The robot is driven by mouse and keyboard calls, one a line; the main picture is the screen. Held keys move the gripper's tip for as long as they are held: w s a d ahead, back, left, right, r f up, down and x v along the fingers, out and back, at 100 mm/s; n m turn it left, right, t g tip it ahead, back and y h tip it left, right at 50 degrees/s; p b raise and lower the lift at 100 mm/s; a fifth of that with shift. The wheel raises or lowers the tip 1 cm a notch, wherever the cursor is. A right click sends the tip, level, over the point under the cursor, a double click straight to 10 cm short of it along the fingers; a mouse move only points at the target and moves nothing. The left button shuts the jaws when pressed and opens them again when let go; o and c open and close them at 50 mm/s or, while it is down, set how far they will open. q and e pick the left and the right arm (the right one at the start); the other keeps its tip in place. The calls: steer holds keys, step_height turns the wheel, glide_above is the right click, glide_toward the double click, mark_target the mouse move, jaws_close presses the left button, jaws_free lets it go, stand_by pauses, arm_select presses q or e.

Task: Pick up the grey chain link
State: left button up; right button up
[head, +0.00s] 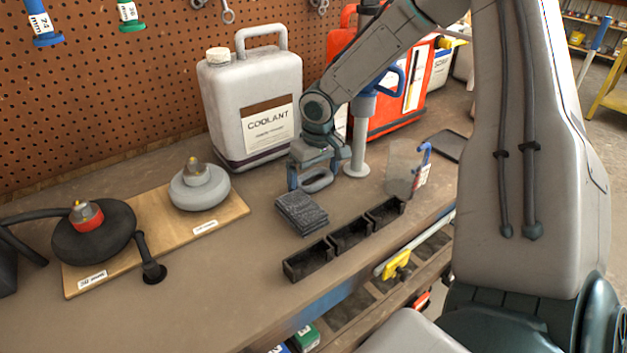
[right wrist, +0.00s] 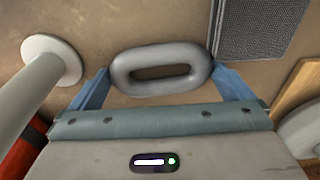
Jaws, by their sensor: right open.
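The grey chain link (head: 318,187) is an oval ring lying on the brown workbench (head: 215,275), in front of the coolant jug. In the right wrist view the link (right wrist: 160,55) lies crosswise, with its ends close to the two blue fingers. My right gripper (head: 315,181) points down over the link, open, one finger toward each end. The right wrist view also shows the open gripper (right wrist: 163,72); whether the fingers touch the link I cannot tell. My left gripper is not in view.
A dark textured pad (head: 301,213) lies just in front of the link. Black bins (head: 308,262) line the front edge. A pale post on a round base (head: 356,165) stands close right. The white coolant jug (head: 235,95) stands behind. A wooden board (head: 120,260) with weights lies left.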

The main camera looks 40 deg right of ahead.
steer(key=shift+r, duration=0.15)
steer(key=c, duration=0.8)
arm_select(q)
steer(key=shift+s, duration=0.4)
